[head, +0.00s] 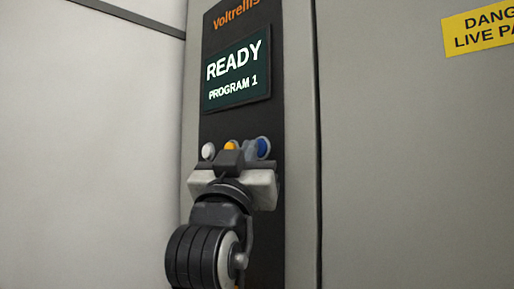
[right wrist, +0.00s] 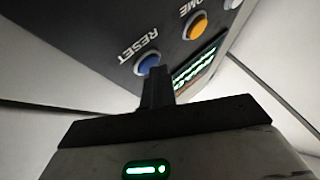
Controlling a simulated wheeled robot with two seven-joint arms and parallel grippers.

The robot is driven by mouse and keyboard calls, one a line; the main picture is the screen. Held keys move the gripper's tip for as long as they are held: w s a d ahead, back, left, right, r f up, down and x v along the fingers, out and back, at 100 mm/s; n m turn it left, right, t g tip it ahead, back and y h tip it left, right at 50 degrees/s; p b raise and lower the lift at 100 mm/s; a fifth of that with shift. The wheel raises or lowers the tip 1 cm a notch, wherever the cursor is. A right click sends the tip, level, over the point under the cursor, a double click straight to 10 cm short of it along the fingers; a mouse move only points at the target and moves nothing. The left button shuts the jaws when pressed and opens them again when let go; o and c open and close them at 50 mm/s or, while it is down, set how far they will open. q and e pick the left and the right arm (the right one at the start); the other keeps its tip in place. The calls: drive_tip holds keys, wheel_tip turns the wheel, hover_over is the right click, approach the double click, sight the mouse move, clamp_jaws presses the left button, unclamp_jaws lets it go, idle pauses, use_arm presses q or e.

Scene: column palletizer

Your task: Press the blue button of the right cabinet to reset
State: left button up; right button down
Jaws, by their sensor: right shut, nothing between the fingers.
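The blue button (head: 263,147) sits at the right of a row on the dark cabinet panel (head: 215,125). In the right wrist view the blue button (right wrist: 148,64) has the label RESET beside it. My left gripper is not in view.
An orange button (head: 231,146) and a white button (head: 208,151) are in the same row. The screen (head: 236,80) above reads READY, PROGRAM 1. A yellow danger sign (head: 485,27) is on the grey surface at the right.

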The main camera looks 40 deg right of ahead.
drive_tip(key=shift+a, duration=0.1)
drive_tip(key=shift+a+b, duration=0.35)
drive_tip(key=shift+a, duration=0.3)
drive_tip(key=shift+s+a+b, duration=0.15)
drive_tip(key=shift+a+b, duration=0.4)
drive_tip(key=shift+a, duration=0.7)
drive_tip(key=shift+s+a+b, duration=0.1)
drive_tip(key=shift+a+b, duration=0.45)
drive_tip(key=shift+a, duration=0.7)
